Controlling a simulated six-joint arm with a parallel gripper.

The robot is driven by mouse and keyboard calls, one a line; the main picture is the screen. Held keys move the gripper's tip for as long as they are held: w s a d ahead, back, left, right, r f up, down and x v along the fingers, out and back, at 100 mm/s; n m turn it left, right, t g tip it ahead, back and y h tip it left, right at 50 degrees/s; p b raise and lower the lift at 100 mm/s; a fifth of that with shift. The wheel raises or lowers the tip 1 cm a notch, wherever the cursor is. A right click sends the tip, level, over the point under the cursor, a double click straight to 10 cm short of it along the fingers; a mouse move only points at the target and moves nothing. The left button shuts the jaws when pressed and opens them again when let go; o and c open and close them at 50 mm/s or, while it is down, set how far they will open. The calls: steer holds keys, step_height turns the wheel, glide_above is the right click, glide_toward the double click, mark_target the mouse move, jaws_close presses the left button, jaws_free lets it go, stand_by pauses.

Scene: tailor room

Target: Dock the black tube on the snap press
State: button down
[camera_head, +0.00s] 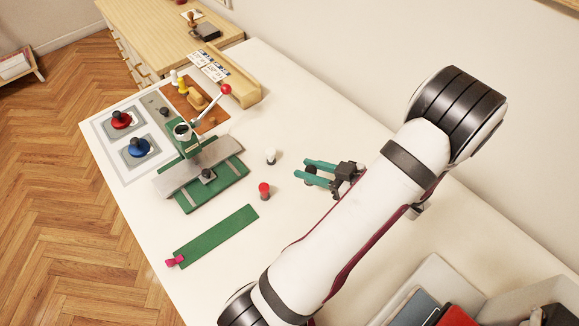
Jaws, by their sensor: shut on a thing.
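The snap press (183,133) stands at the left of the white table. It has a green base, a grey plate across it and a lever with a red ball. My gripper (303,170) has teal fingers pointing left, to the right of the press and clear of it. The fingers are shut on a small dark piece (311,170), which looks like the black tube. The fingers partly hide it, and its lower end is hard to make out.
A white-topped piece (271,156) and a red-topped piece (264,190) stand between my gripper and the press. A green strip (216,236) lies in front. Red (122,119) and blue (138,147) knobs sit on pads at left.

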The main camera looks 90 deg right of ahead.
mark_target(309, 167)
steer(key=v, duration=0.3)
steer(key=shift+s+r, duration=0.3)
steer(key=shift+r, duration=0.05)
steer(key=w+d+r+n+t+y, duration=0.1)
steer(key=w+d+r, duration=0.25)
steer(key=w, duration=0.35)
steer(key=w+d+r+n+y, duration=0.2)
steer(key=w+d, duration=0.3)
steer(key=w, duration=0.2)
steer(key=w+r+n+t+y, duration=0.1)
steer(key=w+r, duration=0.2)
steer(key=w, duration=0.7)
steer(key=w+r+n+y, duration=0.1)
steer(key=w+r, duration=0.2)
steer(key=w, duration=0.6)
steer(key=shift+w+a+f, duration=0.1)
steer(key=shift+w+f, duration=0.05)
steer(key=shift+f, duration=1.25)
steer(key=shift+w+f, duration=0.1)
steer(key=shift+f, duration=1.35)
steer(key=shift+f, duration=0.55)
steer(key=c, duration=0.9)
jaws_free()
steer(key=shift+o, duration=0.2)
